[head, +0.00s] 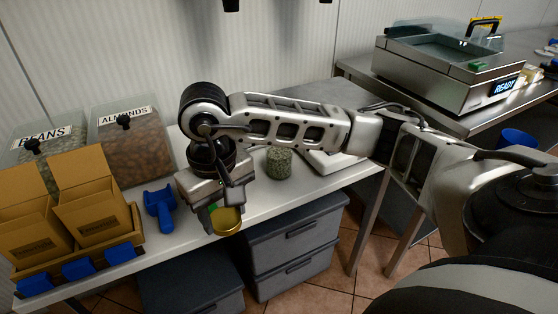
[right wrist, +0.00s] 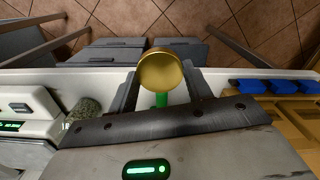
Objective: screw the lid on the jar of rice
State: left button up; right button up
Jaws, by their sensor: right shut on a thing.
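My right gripper (head: 214,214) is shut on a round gold lid (head: 228,220), near the front edge of the counter. In the right wrist view the lid (right wrist: 161,71) sits between the two fingertips. The jar (head: 279,162) is a short clear one with pale greenish grains, standing upright on the counter to the right of the gripper. It also shows in the right wrist view (right wrist: 84,112), at the left. The lid and jar are apart. The jar's top is too small to make out clearly. My left gripper is not in view.
A white scale (head: 334,163) stands just right of the jar. A blue scoop (head: 160,208) lies left of the gripper, beside brown cardboard boxes (head: 92,207) in a tray. Bins of almonds (head: 135,150) and beans (head: 48,147) stand behind. Grey drawers (head: 295,240) are below.

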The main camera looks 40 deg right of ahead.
aim_at(278, 159)
jog(key=u, duration=2.2)
jog(key=k, duration=1.7)
jog(key=z, duration=2.05)
